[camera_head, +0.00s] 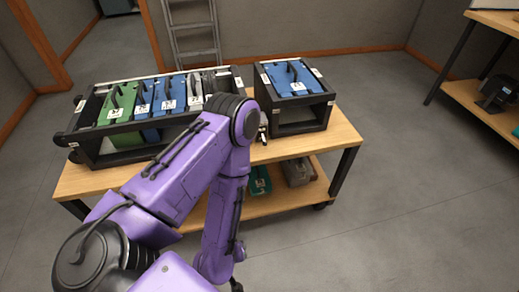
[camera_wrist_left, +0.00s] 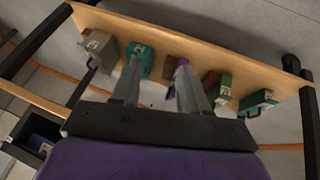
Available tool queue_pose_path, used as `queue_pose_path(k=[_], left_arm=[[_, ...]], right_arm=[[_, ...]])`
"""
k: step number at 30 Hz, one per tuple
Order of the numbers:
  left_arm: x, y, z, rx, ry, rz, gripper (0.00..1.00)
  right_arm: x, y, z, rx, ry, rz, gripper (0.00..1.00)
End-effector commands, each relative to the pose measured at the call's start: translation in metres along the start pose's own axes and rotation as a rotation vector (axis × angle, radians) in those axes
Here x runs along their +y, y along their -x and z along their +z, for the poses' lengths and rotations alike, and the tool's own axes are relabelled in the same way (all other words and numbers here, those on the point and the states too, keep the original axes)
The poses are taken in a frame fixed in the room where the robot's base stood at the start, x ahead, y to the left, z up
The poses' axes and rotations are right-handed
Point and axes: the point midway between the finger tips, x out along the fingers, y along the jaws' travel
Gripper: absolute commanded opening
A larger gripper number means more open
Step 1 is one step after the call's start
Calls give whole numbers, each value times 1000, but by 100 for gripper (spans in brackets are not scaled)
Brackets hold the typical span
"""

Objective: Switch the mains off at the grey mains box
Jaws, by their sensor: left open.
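A grey box (camera_head: 298,171) stands on the lower shelf of the wooden table in the head view, near its right end. A grey box with a dark handle also shows in the left wrist view (camera_wrist_left: 98,48), at the upper left. I cannot tell a switch position on it. My left gripper (camera_wrist_left: 157,66) is open and empty, its two fingers apart and pointing toward the shelf. The grey box lies left of the fingers in that view, apart from them. In the head view my purple arm hides part of the table, and the fingers are not clear. My right gripper is not in view.
A black rack (camera_head: 112,158) with green, blue and grey fader modules stands on the tabletop (camera_head: 337,137). A smaller black rack (camera_head: 300,128) holds a blue module. A teal box (camera_head: 260,180) is on the lower shelf. Several boxes line the shelf (camera_wrist_left: 225,62). The floor at right is clear.

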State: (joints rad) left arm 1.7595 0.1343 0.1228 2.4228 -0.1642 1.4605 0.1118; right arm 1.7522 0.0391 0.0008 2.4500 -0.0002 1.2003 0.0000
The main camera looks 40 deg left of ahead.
Motion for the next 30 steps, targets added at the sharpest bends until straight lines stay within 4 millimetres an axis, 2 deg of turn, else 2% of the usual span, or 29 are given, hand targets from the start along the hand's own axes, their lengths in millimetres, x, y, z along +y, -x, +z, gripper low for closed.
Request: queue_pose_path(k=[1,2,3,5,6,9,12,15,17,23,30], left_arm=[[38,-42,8,62,202,140,44],[67,-54,1,105,360,241,44],[104,-65,-15,163,593,384,44],[146,-70,-49,237,960,598,44],[165,-68,-76,275,1202,737,44],[180,-56,-137,325,1749,1046,44],[175,-45,-179,320,2141,1275,44],[169,-37,-200,299,2349,1400,44],[168,-35,-207,292,2401,1431,44],[165,-46,-232,299,2412,1432,44],[166,-71,-277,296,2406,1432,44]], right_arm=[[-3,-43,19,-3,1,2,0],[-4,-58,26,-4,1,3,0],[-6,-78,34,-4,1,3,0],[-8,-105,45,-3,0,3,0],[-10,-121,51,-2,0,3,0],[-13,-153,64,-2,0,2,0],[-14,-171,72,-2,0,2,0],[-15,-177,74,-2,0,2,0],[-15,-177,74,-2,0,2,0],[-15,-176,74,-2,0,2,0],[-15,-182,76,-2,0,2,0]])
